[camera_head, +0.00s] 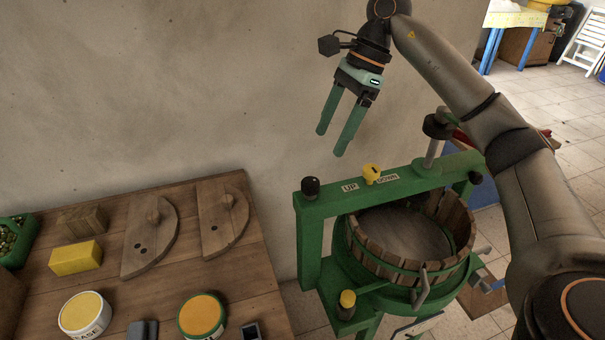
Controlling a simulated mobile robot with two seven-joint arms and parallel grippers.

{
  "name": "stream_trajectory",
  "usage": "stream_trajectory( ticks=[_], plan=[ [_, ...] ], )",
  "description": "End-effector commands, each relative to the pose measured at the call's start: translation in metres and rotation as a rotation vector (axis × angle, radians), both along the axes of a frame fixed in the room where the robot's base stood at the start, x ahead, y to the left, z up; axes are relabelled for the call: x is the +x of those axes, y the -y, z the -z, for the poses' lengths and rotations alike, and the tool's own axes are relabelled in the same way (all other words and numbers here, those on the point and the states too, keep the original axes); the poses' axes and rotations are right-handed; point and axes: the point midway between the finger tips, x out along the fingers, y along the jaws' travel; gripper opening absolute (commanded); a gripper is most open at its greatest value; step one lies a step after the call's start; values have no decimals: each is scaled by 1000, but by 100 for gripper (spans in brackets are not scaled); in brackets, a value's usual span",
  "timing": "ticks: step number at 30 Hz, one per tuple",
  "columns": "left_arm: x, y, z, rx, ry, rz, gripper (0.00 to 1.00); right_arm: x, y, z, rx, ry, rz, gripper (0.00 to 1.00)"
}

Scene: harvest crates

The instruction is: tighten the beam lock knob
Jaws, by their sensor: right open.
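A green press stands right of the table, with a green beam (415,182) across its top. A black knob (311,187) sits upright on the beam's left end, and another dark knob (475,178) is at its right end. I cannot tell from the picture which is the beam lock knob, nor how tight either is. A yellow knob (372,173) sits mid-beam between labels reading UP and DOWN. My right gripper (331,143) is open and empty, its green fingers pointing down, in the air above the beam's left part. My left gripper is not in view.
The wooden table (220,270) holds two half-round boards, a yellow block (76,258) and round tins. A plain wall stands behind.

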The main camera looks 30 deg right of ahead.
Motion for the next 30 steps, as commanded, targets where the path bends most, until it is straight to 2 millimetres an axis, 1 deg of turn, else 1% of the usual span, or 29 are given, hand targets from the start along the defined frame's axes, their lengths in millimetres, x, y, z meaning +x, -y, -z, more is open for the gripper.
stream_trajectory(
  ticks=[1, 4, 9, 15, 18, 21, 30],
  plan=[
    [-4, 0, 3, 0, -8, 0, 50, 0, -3, 8, -1, -3, -1, 76],
    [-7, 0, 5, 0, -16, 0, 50, 1, -10, 25, 0, -4, -2, 76],
    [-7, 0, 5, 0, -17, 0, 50, 3, -24, 58, 0, -5, -2, 76],
    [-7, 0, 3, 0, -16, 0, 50, 5, -37, 89, 2, -3, -2, 76],
    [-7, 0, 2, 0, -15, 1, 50, 6, -42, 99, 1, -1, -2, 76],
    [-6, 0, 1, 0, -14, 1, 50, 7, -44, 105, 2, 0, -1, 76],
    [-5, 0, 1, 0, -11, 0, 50, 7, -45, 108, 2, 1, -1, 76]
  ],
)
